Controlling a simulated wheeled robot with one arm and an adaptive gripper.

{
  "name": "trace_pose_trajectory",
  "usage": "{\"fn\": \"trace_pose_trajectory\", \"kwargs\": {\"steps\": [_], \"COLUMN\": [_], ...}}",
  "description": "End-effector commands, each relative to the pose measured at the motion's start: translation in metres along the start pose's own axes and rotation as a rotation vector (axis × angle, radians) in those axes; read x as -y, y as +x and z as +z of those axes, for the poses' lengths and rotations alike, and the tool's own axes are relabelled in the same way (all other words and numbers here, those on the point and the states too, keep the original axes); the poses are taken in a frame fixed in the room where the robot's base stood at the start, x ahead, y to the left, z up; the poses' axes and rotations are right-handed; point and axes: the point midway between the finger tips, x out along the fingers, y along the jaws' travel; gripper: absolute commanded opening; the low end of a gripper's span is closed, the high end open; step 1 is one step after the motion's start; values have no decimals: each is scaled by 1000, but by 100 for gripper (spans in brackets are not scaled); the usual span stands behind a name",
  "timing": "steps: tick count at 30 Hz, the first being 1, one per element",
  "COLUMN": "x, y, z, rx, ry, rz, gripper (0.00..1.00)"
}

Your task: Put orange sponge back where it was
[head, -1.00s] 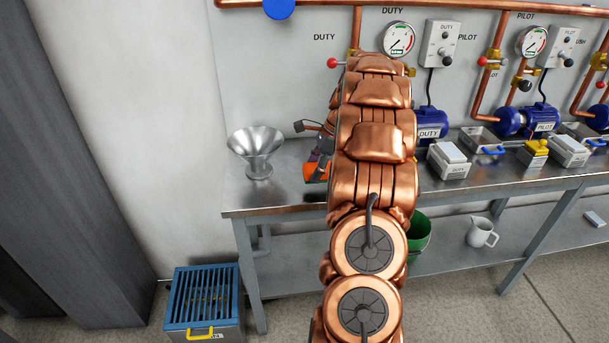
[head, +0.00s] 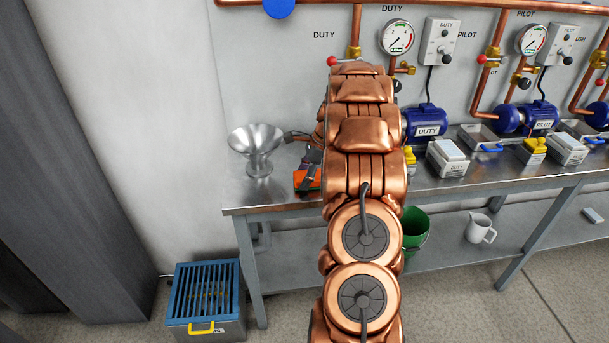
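The orange sponge (head: 302,180) is at the left end of the metal bench, right of the funnel, partly hidden by my gripper and arm. My gripper (head: 309,172) is dark grey and points down at the sponge. The sponge has moved along with it, so it looks shut on the sponge, though the fingertips are small and partly covered. I cannot tell whether the sponge touches the bench top or is just above it.
A metal funnel (head: 257,148) stands close on the left. The bench (head: 262,201) has its front edge just below the sponge. Labelled boxes (head: 447,160) and blue pumps (head: 428,120) stand to the right. A green bucket (head: 414,229) and white jug (head: 480,228) are on the lower shelf.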

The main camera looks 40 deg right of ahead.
Motion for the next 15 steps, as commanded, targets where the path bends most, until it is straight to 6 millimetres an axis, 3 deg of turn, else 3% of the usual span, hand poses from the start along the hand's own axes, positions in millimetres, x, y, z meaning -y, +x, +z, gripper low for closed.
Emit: {"fn": "trace_pose_trajectory", "kwargs": {"steps": [7, 15], "x": [0, 0], "y": [0, 0], "z": [0, 0], "rx": [0, 0], "ry": [0, 0], "rz": [0, 0], "gripper": [86, 86]}}
